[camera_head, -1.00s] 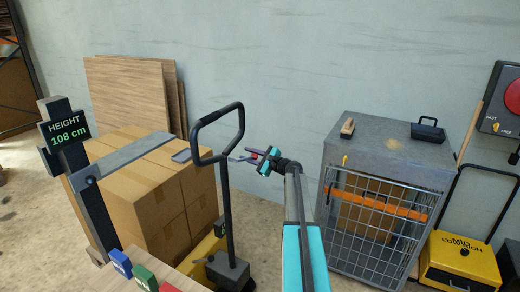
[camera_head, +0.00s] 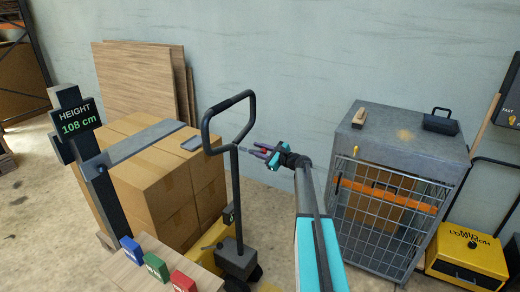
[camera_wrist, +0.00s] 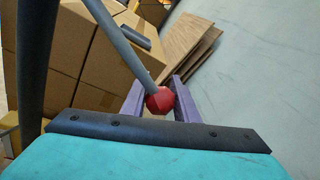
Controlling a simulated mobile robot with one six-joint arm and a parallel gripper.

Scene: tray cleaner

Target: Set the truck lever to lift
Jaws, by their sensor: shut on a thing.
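The pallet truck's black loop handle (camera_head: 229,122) stands upright on its post in front of the stacked boxes. Its lever is a thin grey rod with a red knob (camera_wrist: 160,100), and the rod (camera_wrist: 122,45) runs to the upper left in the wrist view. My gripper (camera_head: 262,152) is at the lever, just right of the handle. In the wrist view its purple fingers (camera_wrist: 160,98) are shut on the red knob, one on each side. I cannot read any lever position marks.
Cartons (camera_head: 150,180) sit on the truck behind the handle, with a height post (camera_head: 88,165) to the left. Blue, green and red blocks (camera_head: 157,266) stand on a surface in front. A grey cage cabinet (camera_head: 400,135) and a yellow machine (camera_head: 468,252) are at right.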

